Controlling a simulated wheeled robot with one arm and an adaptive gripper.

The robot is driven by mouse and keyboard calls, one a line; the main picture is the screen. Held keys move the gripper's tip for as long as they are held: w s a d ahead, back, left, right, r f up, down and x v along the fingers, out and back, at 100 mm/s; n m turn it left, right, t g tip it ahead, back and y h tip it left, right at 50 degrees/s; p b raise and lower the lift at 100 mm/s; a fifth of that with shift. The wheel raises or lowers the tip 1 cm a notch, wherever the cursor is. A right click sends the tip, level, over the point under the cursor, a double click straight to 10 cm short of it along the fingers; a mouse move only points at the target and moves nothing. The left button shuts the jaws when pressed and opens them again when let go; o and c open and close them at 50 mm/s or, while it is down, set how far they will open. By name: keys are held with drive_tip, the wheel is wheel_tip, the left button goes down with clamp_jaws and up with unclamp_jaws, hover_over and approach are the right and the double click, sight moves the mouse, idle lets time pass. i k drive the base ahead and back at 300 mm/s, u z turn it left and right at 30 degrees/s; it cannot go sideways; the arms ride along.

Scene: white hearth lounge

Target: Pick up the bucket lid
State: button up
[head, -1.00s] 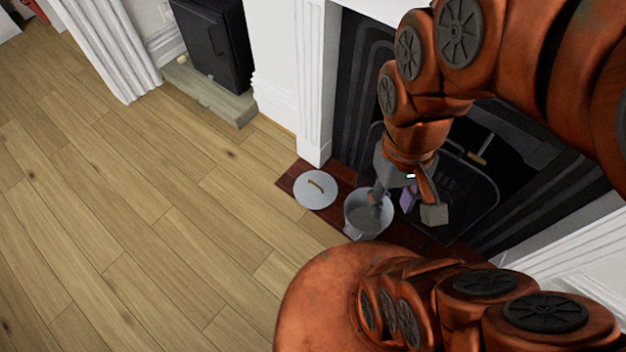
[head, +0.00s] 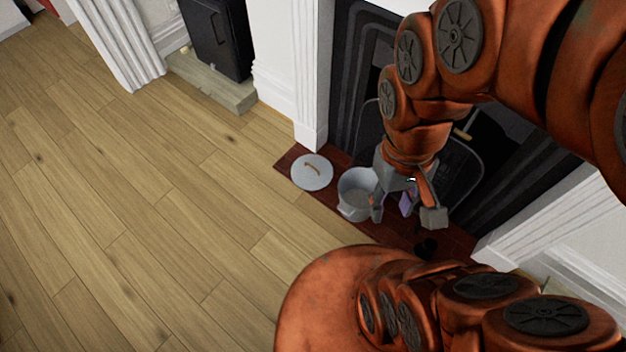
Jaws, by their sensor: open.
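The grey metal bucket (head: 352,194) stands upright and open at the top. My gripper (head: 405,214) is open, with its fingers spread, just right of the bucket and apart from the lid. One finger overlaps the bucket's right side in the picture; I cannot tell whether it touches. A small purple item (head: 407,201) shows between the fingers; I cannot tell whether it is part of the gripper.
The dark red hearth (head: 298,161) borders a black fireplace (head: 352,75) with a white surround. A black stove (head: 215,38) stands on a stone slab at the upper left. The wooden floor (head: 150,220) to the left is clear.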

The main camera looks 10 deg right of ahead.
sight(312, 172)
drive_tip(key=z, duration=0.05)
drive_tip(key=k, duration=0.75)
drive_tip(key=u, duration=1.05)
drive_tip(key=i, duration=2.2)
drive_tip(key=z, duration=0.85)
